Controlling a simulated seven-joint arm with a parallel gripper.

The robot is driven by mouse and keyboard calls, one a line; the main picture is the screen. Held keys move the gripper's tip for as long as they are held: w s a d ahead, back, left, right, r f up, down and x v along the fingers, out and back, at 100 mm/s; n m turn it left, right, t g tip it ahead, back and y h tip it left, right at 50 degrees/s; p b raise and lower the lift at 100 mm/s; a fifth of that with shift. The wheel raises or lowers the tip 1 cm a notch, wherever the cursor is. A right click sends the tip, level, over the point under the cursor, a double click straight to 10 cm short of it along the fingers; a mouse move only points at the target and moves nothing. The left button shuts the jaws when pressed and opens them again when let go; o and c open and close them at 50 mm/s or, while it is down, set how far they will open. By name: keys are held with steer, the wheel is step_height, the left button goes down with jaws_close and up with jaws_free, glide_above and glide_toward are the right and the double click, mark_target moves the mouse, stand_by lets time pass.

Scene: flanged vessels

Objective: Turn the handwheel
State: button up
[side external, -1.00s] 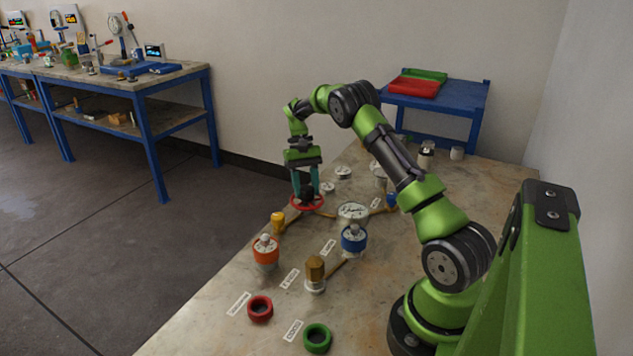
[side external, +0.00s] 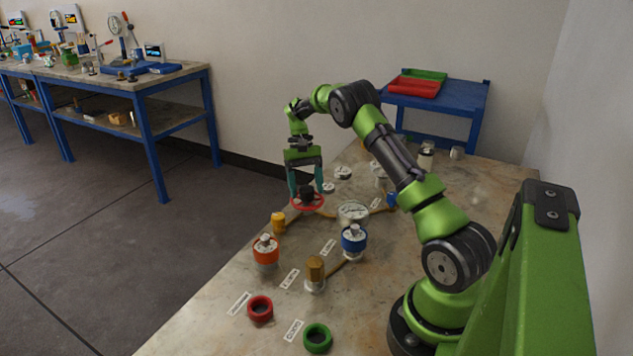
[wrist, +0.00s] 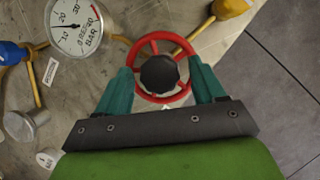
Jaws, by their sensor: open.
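The red handwheel (side external: 307,202) lies flat near the far left edge of the work table, with a dark round hub on top. In the wrist view the handwheel (wrist: 161,68) shows its red rim, spokes and black hub (wrist: 159,73). My gripper (side external: 306,190) points down over it with its two teal fingers spread. In the wrist view my gripper (wrist: 162,85) has one finger on each side of the hub, apart from it. Part of the near rim is hidden by the fingers; contact with the rim cannot be told.
A white pressure gauge (side external: 353,211) stands right of the wheel. A yellow fitting (side external: 278,222), an orange vessel (side external: 266,250), a blue vessel (side external: 354,240) and a brass fitting (side external: 315,269) stand nearer. Red (side external: 260,308) and green (side external: 318,337) rings lie in front.

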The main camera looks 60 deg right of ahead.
steer(key=v, duration=0.7)
steer(key=shift+r, duration=0.2)
steer(key=shift+d, duration=0.1)
steer(key=shift+s+d+f+h, duration=0.15)
steer(key=shift+d+f, duration=0.05)
steer(key=shift+f, duration=0.25)
steer(key=shift+s+d+f+h, duration=0.15)
steer(key=shift+d+f, duration=0.1)
steer(key=shift+f, duration=0.25)
steer(key=shift+s+a+f, duration=0.1)
steer(key=shift+s+a, duration=0.05)
steer(key=shift+s, duration=0.15)
steer(key=s+a+r+n+t+h, duration=0.1)
steer(key=s+a+r+t, duration=0.3)
steer(key=a, duration=0.5)
steer(key=s+a+r+n+t+h, duration=0.1)
steer(key=s+a+r, duration=0.1)
steer(key=a+r, duration=0.55)
steer(key=s+a+r+n+t, duration=0.1)
steer(key=s+a+t, duration=0.1)
steer(key=s+a, duration=0.4)
steer(key=s+a+r+n+t+y, duration=0.1)
steer(key=s+a+r+n+t, duration=0.1)
steer(key=s+a, duration=0.4)
steer(key=a+t, duration=0.1)
steer(key=a, duration=0.2)
